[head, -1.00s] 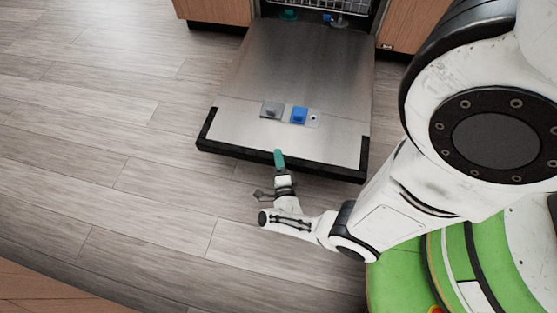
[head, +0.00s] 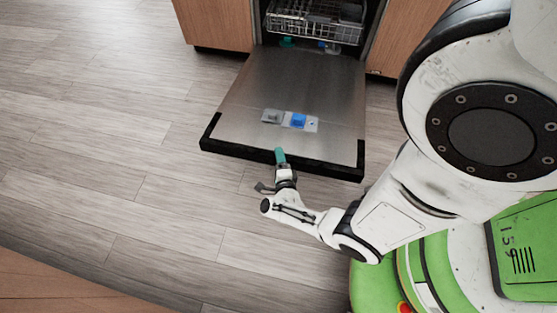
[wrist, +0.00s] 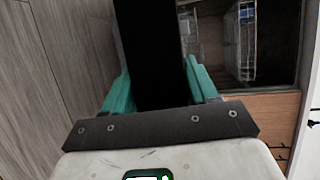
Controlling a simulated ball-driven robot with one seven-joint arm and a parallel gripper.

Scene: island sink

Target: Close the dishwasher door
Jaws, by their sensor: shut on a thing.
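The dishwasher door (head: 290,85) is folded down open, its steel inner face up, with a grey and blue detergent dispenser (head: 290,120) on it. Its black front edge (head: 225,146) faces me. My gripper (head: 280,156) is at the middle of that edge, with a teal finger showing over the top of it. In the wrist view, the two teal fingers (wrist: 160,92) lie on either side of the black door edge (wrist: 150,45) and are shut on it. The fingertips are partly hidden by the edge.
The dishwasher's wire rack (head: 315,20) sits inside the opening behind the door; it also shows in the wrist view (wrist: 243,40). Wooden cabinets (head: 218,22) flank the opening. The plank floor (head: 110,150) to the left is clear.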

